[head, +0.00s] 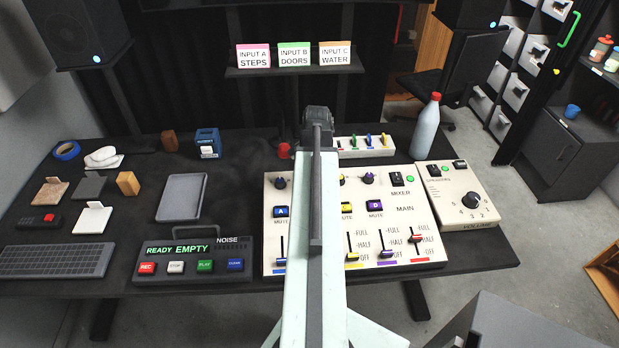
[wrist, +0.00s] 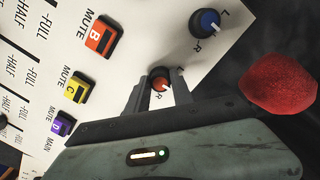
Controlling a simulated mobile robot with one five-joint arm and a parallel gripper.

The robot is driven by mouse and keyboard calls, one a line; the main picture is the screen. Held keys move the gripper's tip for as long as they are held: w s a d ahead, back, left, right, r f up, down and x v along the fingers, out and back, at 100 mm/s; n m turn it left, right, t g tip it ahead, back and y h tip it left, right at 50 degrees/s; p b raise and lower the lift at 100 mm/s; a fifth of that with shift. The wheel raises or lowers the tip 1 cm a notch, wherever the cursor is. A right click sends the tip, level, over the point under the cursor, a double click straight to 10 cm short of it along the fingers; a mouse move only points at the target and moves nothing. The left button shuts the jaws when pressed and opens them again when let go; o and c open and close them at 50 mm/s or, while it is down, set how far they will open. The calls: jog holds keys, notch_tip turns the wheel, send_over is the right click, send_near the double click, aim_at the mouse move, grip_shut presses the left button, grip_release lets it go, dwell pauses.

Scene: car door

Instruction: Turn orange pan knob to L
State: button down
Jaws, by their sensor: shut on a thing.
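The orange pan knob (wrist: 160,84) shows in the wrist view, on the white mixer panel (wrist: 140,30). My gripper (wrist: 160,88) has one finger on each side of the knob and is shut on it. Small letters L and R are printed near the knob, partly covered by the fingers. The knob's pointer direction is hard to make out. In the head view my arm covers the orange knob and the gripper, over the middle of the mixer (head: 410,222).
A blue knob (wrist: 205,22) and an orange B mute button (wrist: 100,39) are near the gripper. A red rounded object (wrist: 278,82) lies close on the right in the wrist view. A speakers box (head: 448,211) with a volume dial stands beside the mixer.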

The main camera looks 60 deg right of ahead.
jog(key=n, duration=0.5)
jog(key=shift+s+d+n+g, duration=0.1)
jog(key=shift+d+n+g, duration=0.1)
jog(key=shift+n+g, duration=0.15)
jog(key=n, duration=0.5)
jog(key=shift+n, duration=0.25)
jog(key=c, duration=1.1)
grip_release()
jog(key=shift+a, duration=0.1)
jog(key=r+p, duration=0.8)
jog(key=shift+a, duration=0.2)
jog(key=shift+f, duration=0.1)
